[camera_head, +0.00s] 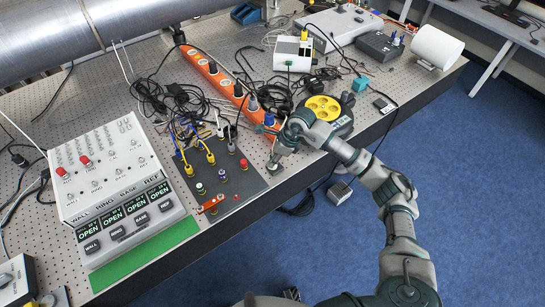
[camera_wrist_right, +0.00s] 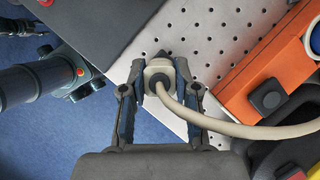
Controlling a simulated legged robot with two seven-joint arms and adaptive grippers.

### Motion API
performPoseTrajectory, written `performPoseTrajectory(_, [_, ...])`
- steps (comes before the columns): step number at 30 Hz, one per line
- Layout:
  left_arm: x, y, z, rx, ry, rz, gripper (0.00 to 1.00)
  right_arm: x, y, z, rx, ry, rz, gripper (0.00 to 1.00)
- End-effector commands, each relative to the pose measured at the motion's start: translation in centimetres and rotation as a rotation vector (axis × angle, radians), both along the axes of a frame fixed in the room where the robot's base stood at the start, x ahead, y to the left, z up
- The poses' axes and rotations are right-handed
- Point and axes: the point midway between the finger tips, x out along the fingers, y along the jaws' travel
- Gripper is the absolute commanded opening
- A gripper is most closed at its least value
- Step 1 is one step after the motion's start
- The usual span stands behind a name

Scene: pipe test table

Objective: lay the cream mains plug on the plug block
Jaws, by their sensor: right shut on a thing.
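My right gripper (camera_head: 277,152) is over the table's near edge, between the dark panel and the orange socket strip. In the right wrist view its fingers (camera_wrist_right: 160,78) are shut on the cream mains plug (camera_wrist_right: 158,70), one finger on each side. The plug's cream cable (camera_wrist_right: 225,125) curves away to the right. The plug is over the perforated table top; I cannot tell whether it touches anything below. The orange socket strip (camera_head: 222,80), with dark plugs in it, also shows in the right wrist view (camera_wrist_right: 265,70). I cannot single out a separate plug block. My left gripper is not in view.
The dark panel (camera_head: 238,180) with coloured terminals is left of the gripper. A yellow cable reel (camera_head: 322,107) stands to the right. Black cables (camera_head: 180,98) tangle behind. A white display unit (camera_head: 105,175) is at the left. Blue floor (camera_head: 320,240) lies beyond the table's edge.

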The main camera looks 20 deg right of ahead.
Motion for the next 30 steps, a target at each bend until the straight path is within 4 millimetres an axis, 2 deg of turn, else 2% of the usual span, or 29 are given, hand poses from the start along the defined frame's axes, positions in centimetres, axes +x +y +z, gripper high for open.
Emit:
performPoseTrajectory(5, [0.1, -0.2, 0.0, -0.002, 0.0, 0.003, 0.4, 0.0, -0.2, -0.2, 0.001, 0.0, -0.002, 0.0])
performPoseTrajectory(6, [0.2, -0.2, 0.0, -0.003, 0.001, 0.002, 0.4, 0.0, -0.2, -0.2, 0.0, 0.001, -0.002, 0.35])
performPoseTrajectory(9, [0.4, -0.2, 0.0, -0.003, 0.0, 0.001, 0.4, 0.0, 0.0, -0.1, -0.002, 0.001, -0.001, 0.55])
performPoseTrajectory(20, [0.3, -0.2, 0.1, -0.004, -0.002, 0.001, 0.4, 0.0, 0.2, 0.3, -0.003, 0.0, -0.001, 0.55])
performPoseTrajectory(23, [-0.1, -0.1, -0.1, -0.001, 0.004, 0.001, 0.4, -0.1, -0.5, 1.5, 0.0, -0.003, -0.002, 0.55])
performPoseTrajectory(30, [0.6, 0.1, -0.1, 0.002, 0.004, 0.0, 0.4, -1.0, -2.7, 6.4, -0.001, -0.004, -0.003, 0.55])
